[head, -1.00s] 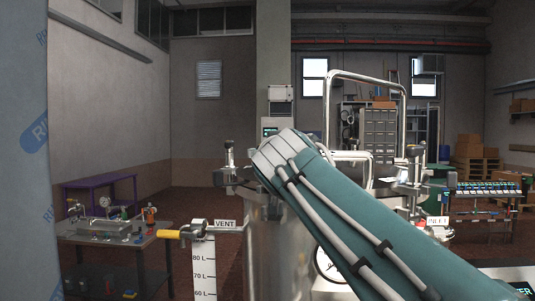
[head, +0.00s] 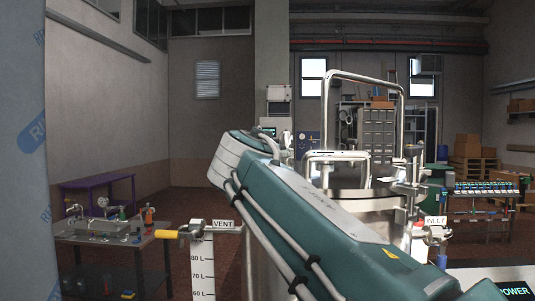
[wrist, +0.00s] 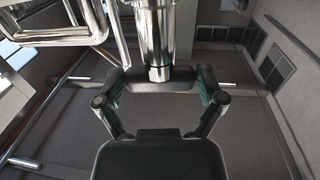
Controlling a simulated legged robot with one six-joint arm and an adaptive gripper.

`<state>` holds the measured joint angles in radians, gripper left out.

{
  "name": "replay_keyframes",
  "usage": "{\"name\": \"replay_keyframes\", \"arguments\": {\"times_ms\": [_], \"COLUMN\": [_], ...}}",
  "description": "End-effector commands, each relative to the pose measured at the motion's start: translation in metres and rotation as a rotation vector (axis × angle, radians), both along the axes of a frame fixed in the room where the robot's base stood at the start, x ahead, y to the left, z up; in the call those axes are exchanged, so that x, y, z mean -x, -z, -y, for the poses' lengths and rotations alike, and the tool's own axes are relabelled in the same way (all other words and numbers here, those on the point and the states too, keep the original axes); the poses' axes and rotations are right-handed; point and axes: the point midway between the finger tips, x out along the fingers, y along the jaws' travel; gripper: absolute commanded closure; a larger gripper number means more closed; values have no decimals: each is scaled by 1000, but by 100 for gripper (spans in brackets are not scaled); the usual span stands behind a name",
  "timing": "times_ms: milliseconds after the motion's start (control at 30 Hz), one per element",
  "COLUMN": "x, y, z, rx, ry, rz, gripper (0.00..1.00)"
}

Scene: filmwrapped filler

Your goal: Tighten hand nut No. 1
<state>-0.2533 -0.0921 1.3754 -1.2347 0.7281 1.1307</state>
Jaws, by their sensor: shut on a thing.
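Another hand nut (head: 412,152) stands on the right side of the tank lid (head: 340,181), apart from my arm.
A tall metal handle (head: 331,76) arches over the lid. At the left are the VENT valve with its yellow handle (head: 167,234) and a level scale (head: 203,275). The INLET fitting (head: 432,232) is at the right. A side bench (head: 75,231) with glassware stands at far left.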

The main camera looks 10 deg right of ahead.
Motion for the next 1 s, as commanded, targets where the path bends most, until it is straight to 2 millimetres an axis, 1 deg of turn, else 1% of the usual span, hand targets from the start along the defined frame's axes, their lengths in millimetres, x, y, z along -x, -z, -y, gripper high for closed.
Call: {"name": "replay_keyframes", "arguments": {"times_ms": [33, 200, 433, 967, 1000], "x": [-1, -1, -1, -1, -1], "y": [0, 0, -1, 0, 0], "z": [-3, -3, -2, -2, -2], "rx": [2, 2, 1, 1, 1], "ry": [20, 114, 196, 222, 222], "rz": [1, 2, 2, 1, 1], "gripper": [59, 59, 59, 59, 3]}}
